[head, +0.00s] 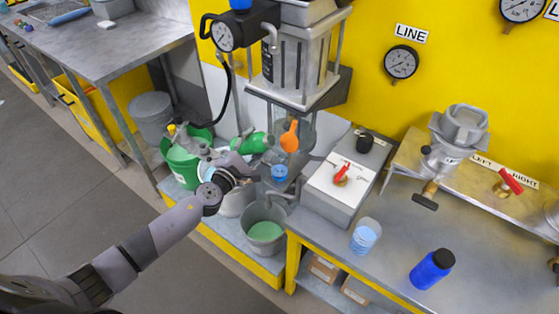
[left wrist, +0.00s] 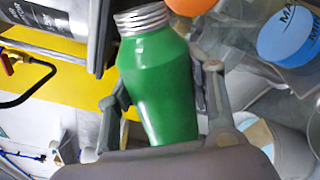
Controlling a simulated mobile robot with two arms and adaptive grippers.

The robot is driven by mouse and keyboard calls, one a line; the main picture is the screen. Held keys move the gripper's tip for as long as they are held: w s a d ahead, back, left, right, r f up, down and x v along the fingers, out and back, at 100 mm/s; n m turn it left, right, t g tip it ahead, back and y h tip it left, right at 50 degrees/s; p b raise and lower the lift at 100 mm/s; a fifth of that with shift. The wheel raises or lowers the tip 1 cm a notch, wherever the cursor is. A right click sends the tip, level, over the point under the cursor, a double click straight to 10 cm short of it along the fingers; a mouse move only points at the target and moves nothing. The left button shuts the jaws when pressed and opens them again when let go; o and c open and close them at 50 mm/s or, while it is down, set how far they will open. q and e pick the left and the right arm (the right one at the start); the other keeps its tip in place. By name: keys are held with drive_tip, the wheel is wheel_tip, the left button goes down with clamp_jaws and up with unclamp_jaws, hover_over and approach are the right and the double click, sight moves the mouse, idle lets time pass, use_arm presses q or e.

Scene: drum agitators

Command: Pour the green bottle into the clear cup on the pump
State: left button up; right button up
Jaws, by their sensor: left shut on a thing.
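My left gripper (head: 243,158) is shut around the body of the green bottle (head: 251,144). The bottle looks tilted well over, with its neck toward the right in the head view. In the left wrist view the green bottle (left wrist: 160,85) sits between my left gripper's fingers (left wrist: 165,90), its silver threaded neck away from the palm. A clear cup with a blue round surface (head: 279,173) is right of and below the bottle, under the orange knob. The clear cup (left wrist: 290,40) also shows in the left wrist view, apart from the bottle. My right gripper is out of view.
An orange knob (head: 289,137) is close to the bottle's neck. A bucket with green contents (head: 264,231) stands below. A grey box with a red switch (head: 340,183), a clear cup with blue contents (head: 365,235) and a blue bottle (head: 431,269) are on the right.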

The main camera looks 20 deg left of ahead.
use_arm(q)
drive_tip(key=shift+a+f+m+b, duration=0.1)
drive_tip(key=shift+f+m+b, duration=0.4)
drive_tip(key=shift+f+m, duration=0.15)
idle(1.1)
drive_tip(key=shift+r+m+p, duration=0.55)
drive_tip(key=shift+m+p, duration=0.2)
drive_tip(key=shift+p, duration=0.1)
idle(1.6)
drive_tip(key=shift+r+m+y+p, duration=0.3)
drive_tip(key=shift+m+p, duration=0.3)
drive_tip(key=shift+p, duration=0.2)
idle(1.8)
